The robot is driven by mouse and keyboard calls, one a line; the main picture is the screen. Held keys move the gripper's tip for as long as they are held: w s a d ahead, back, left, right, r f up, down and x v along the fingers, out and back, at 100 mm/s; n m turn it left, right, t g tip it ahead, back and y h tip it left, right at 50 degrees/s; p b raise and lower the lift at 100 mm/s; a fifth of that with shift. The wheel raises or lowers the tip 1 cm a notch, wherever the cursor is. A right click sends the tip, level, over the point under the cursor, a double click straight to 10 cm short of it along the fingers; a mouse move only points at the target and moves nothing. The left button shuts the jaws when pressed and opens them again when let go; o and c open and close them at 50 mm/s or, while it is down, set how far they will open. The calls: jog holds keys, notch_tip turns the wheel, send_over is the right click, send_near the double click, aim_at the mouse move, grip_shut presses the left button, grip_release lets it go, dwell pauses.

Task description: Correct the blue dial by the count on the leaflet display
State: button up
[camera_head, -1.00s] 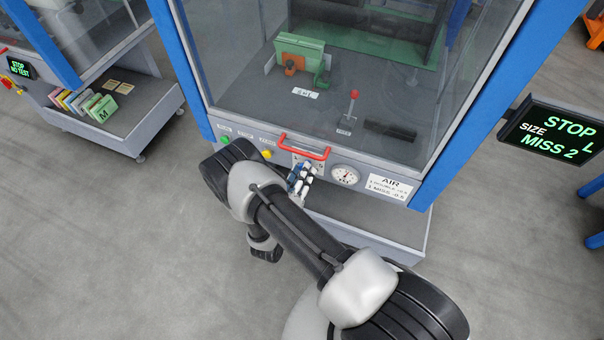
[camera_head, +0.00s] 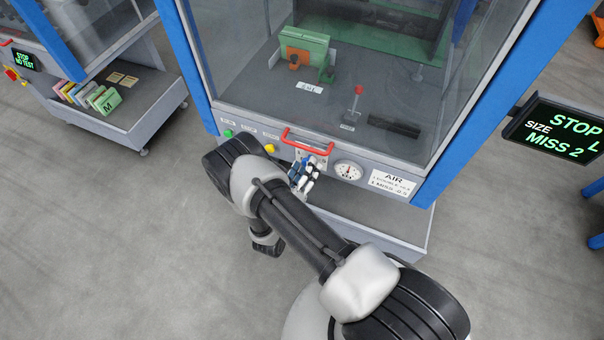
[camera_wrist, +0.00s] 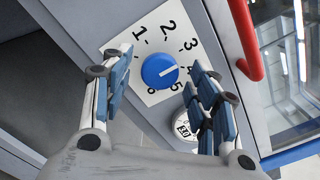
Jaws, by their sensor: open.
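The blue dial (camera_wrist: 160,71) sits on a white numbered plate (camera_wrist: 151,97) on the machine front. Its white mark points to the right, about toward the 4, which the finger partly crowds. My gripper (camera_head: 304,174) is open in front of the panel. In the wrist view its fingers stand left and right of the dial, with gaps visible on both sides and nothing held. In the head view my gripper hides the dial. The leaflet display (camera_head: 555,128) at the right reads STOP, SIZE L, MISS 2.
A red handle (camera_head: 307,140) lies just above the dial plate, and an air gauge (camera_head: 347,171) beside it. An AIR sign (camera_head: 392,183) mentions double and miss; its figures are too small. A second display (camera_head: 21,60) at far left reads STOP, NO TEST. A tray ledge (camera_head: 385,233) juts out below.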

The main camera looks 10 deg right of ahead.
jog(key=v, duration=1.2)
jog(key=s+d+r+m+g+h, duration=0.1)
jog(key=d+r+m+g, duration=0.35)
jog(key=r+m, duration=0.3)
jog(key=s+d+r+m+g, duration=0.2)
jog(key=d+r+m+g, duration=0.1)
jog(key=r+m+g, duration=0.4)
jog(key=s+d+r+m+g+h, duration=0.1)
jog(key=d+r+m+g, duration=0.25)
jog(key=r+m, duration=0.4)
jog(key=s+a+r+m+t+y, duration=0.3)
jog(key=s+r+m+t+y, duration=0.2)
jog(key=s+r+m+y, duration=0.7)
jog(key=shift+s+r+m+y, duration=0.3)
jog(key=shift+s+r+m, duration=0.2)
jog(key=shift+r+m, duration=1.55)
jog(key=shift+r, duration=0.1)
